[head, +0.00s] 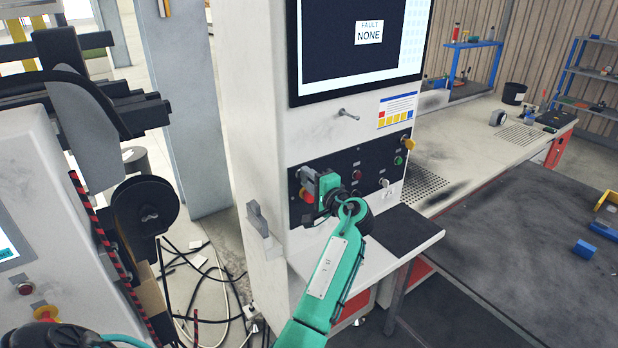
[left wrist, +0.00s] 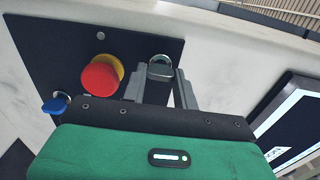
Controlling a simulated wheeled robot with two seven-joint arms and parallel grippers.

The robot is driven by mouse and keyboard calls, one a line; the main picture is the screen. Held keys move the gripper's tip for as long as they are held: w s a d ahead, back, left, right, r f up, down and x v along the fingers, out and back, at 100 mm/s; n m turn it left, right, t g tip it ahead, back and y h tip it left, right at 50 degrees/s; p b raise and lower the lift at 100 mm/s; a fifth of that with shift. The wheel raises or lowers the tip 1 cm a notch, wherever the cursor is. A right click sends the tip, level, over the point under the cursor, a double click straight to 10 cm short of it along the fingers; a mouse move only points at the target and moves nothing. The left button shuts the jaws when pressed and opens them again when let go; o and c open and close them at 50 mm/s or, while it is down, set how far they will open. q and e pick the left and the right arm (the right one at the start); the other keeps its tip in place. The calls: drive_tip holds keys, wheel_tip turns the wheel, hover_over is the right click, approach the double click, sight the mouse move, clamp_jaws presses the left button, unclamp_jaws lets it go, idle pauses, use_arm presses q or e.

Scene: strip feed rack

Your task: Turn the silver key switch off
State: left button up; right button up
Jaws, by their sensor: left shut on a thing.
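The silver key switch (left wrist: 160,68) sits on the dark control panel (left wrist: 60,35), between the two grey fingers of my left gripper (left wrist: 159,84) in the left wrist view. The fingers are shut on its head. In the head view my left gripper (head: 318,185) is at the left end of the dark panel (head: 371,160) and covers part of it. A bit of silver metal (head: 307,174) shows beside the fingers there. The exact turn angle of the key cannot be read. My right gripper is not in view.
A red and yellow emergency button (left wrist: 101,76) and a blue key (left wrist: 55,104) are close to the left gripper. Above the panel are a toggle lever (head: 347,114) and a screen (head: 362,60) reading FAULT NONE. A small shelf (head: 400,232) juts out below.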

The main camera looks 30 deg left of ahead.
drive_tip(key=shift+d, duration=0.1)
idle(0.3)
use_arm(q)
drive_tip(key=o, duration=1)
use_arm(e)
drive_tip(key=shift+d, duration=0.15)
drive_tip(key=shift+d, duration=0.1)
